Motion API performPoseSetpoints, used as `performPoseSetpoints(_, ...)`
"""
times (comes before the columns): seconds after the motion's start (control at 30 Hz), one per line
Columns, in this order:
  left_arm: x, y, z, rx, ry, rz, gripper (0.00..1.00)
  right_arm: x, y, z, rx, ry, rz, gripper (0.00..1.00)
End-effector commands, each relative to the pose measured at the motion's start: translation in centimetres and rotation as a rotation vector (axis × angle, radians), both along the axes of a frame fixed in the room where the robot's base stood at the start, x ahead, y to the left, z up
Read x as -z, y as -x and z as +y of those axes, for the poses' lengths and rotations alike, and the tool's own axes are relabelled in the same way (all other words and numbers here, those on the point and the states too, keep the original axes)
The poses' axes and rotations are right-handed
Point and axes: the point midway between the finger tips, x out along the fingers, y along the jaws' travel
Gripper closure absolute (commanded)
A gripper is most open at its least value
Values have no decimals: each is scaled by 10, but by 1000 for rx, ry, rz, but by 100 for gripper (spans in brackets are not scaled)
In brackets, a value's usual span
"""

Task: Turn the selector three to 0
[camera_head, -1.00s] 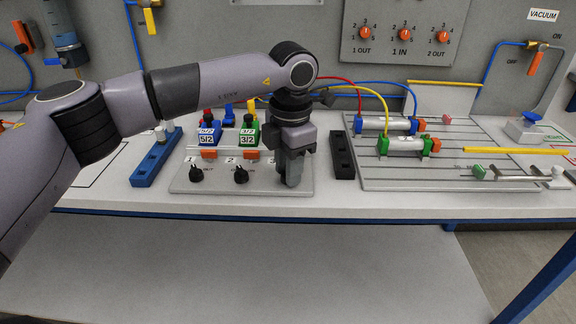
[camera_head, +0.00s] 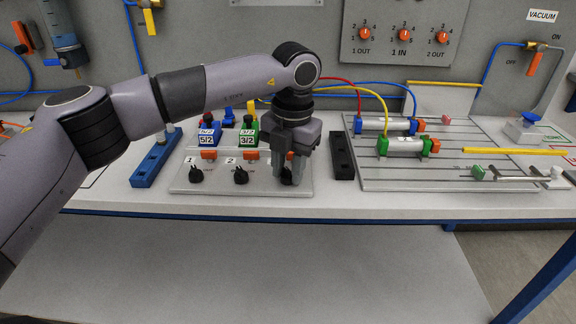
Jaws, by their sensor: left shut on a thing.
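Selector three, a small black knob (camera_head: 287,175), sits at the right end of the grey selector panel (camera_head: 215,188) and is mostly hidden by my gripper. My left gripper (camera_head: 287,178) points down over it, its fingers shut on the knob. Which way the knob points cannot be made out. Selector one (camera_head: 196,175) and selector two (camera_head: 241,175) are black knobs to its left, with white number labels 1 and 2 above them. My right gripper is not in view.
Blue 5/2 (camera_head: 208,138) and green 3/2 (camera_head: 248,138) valves stand behind the knobs. A black rail (camera_head: 341,156) is just right of the panel, then a slotted plate (camera_head: 440,175) with cylinders. A blue rail (camera_head: 156,158) lies left. Hoses arch behind my gripper.

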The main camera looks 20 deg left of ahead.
Motion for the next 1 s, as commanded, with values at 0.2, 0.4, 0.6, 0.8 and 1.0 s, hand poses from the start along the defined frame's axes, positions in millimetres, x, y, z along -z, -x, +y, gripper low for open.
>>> performPoseSetpoints(0.2, 0, 0, -1, -3, 2, 0, 99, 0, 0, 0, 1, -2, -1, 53)
performPoseSetpoints(0.4, 0, 0, -1, -3, 2, -1, 59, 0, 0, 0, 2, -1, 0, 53)
performPoseSetpoints(0.6, 0, 0, -1, -3, 1, -1, 45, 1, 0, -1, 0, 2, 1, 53)
performPoseSetpoints(0.8, -5, 0, -1, -3, 1, -2, 45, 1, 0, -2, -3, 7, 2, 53)
performPoseSetpoints(1.0, -35, 0, -3, -3, 2, -4, 45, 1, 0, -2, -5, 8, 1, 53)
